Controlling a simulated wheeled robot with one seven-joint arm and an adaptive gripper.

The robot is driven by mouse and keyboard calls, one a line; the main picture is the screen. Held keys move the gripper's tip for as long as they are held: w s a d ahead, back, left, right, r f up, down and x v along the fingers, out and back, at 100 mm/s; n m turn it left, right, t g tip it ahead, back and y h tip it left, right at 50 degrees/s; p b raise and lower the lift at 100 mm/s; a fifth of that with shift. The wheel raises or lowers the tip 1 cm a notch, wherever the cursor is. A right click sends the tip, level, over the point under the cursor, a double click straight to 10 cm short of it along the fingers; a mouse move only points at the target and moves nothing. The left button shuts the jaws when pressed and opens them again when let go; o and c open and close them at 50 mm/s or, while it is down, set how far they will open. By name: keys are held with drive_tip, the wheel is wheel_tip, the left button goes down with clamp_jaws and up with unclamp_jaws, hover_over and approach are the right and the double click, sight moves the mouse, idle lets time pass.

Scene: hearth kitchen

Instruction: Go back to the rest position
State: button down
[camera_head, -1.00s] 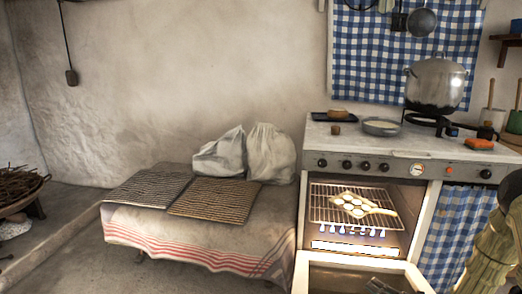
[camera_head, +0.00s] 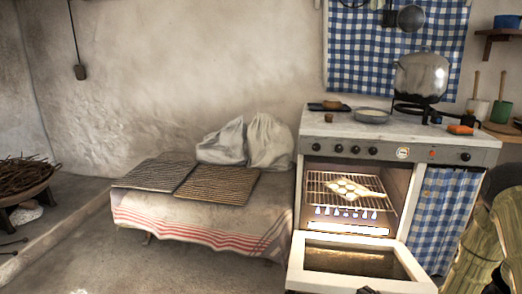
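Only a small dark tip shows at the bottom edge, in front of the open oven door (camera_head: 310,281). It may be part of my gripper (camera_head: 366,291), but too little shows to tell its fingers or whether it holds anything. The oven rack (camera_head: 318,190) bears a light flat peel or tray with several pale round pieces (camera_head: 350,188). Flames burn below the rack. My gripper is outside the oven.
The stove top (camera_head: 400,131) bears a large pot (camera_head: 421,75), a shallow dish (camera_head: 371,115) and an orange item (camera_head: 460,130). Left, a cloth-covered bench (camera_head: 200,225) holds two woven mats (camera_head: 218,186) and two pale sacks (camera_head: 270,142). Floor at lower left is clear.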

drive_tip(key=s+a+f+m+g+h+b, duration=0.3)
drive_tip(key=s+a+f+m+g, duration=0.15)
drive_tip(key=s+f+m, duration=0.4)
drive_tip(key=s+a+f+m+g+h+b, duration=0.3)
drive_tip(key=s+a+f+m, duration=0.25)
drive_tip(key=s+f, duration=0.55)
drive_tip(key=s+a+f+m+g+h+b, duration=0.1)
drive_tip(key=s+f+m+g, duration=0.25)
drive_tip(key=s, duration=0.65)
drive_tip(key=s+a+f+m+g+h+b, duration=0.1)
drive_tip(key=s+a+f+m+g+b, duration=0.2)
drive_tip(key=s, duration=0.8)
wheel_tip(320, 180, up, 36)
drive_tip(key=d+m+p, duration=0.1)
drive_tip(key=p, duration=3.5)
drive_tip(key=shift+s+d+h, duration=0.25)
drive_tip(key=shift+h, duration=0.05)
drive_tip(key=shift+d+m, duration=0.15)
drive_tip(key=shift+m, duration=0.2)
